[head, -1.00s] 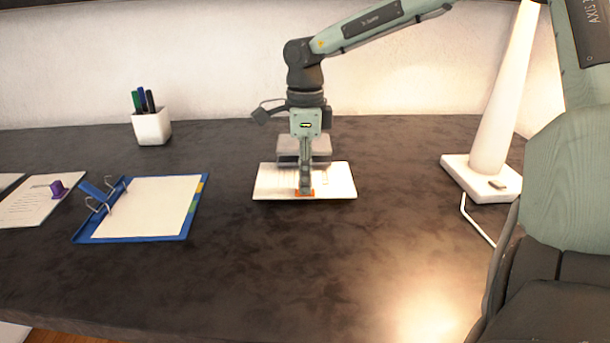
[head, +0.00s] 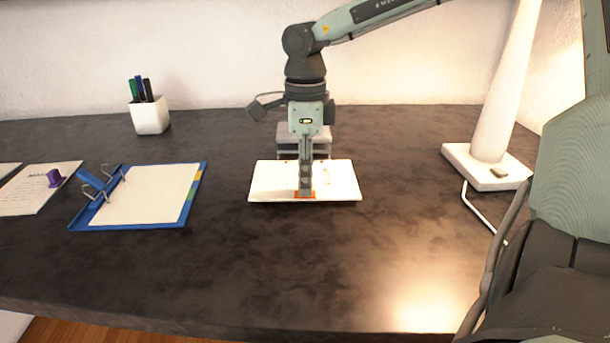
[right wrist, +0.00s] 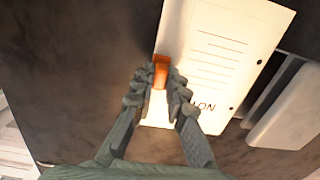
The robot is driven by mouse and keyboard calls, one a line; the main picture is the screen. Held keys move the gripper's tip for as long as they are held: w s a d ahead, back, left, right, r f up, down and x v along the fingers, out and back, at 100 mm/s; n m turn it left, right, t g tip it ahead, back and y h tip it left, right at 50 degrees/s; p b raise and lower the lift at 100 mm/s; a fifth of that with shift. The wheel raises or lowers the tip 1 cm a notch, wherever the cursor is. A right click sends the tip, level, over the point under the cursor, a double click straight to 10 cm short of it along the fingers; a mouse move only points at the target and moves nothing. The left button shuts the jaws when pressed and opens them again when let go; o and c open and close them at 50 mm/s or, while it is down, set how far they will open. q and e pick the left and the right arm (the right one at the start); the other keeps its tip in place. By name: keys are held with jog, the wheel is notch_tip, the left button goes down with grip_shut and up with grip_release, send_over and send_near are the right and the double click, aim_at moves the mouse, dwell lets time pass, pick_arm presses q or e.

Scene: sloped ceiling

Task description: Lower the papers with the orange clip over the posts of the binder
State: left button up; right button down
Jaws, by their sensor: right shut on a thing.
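My right gripper (head: 305,192) is shut on the orange clip (right wrist: 161,72) at the near edge of the white papers (head: 270,182). In the right wrist view the papers (right wrist: 225,50) show printed lines and two dark holes along the edge away from the clip. I cannot tell how far they are above the table. The blue binder (head: 82,225) lies open at the left, with two curved metal posts (head: 92,184) standing at its left side and a white sheet on it. My left gripper is not in view.
A grey block-like device (head: 318,140) stands just behind the papers. Papers with a purple clip (head: 55,178) lie left of the binder. A white pen cup (head: 151,116) stands at the back, a white lamp (head: 490,150) at the right. The table between binder and papers is clear.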

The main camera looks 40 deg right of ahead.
jog(key=shift+s, duration=0.1)
jog(key=c, duration=1.5)
grip_release()
jog(key=shift+o, duration=0.2)
notch_tip(320, 180, up, 12)
jog(key=shift+a, duration=0.1)
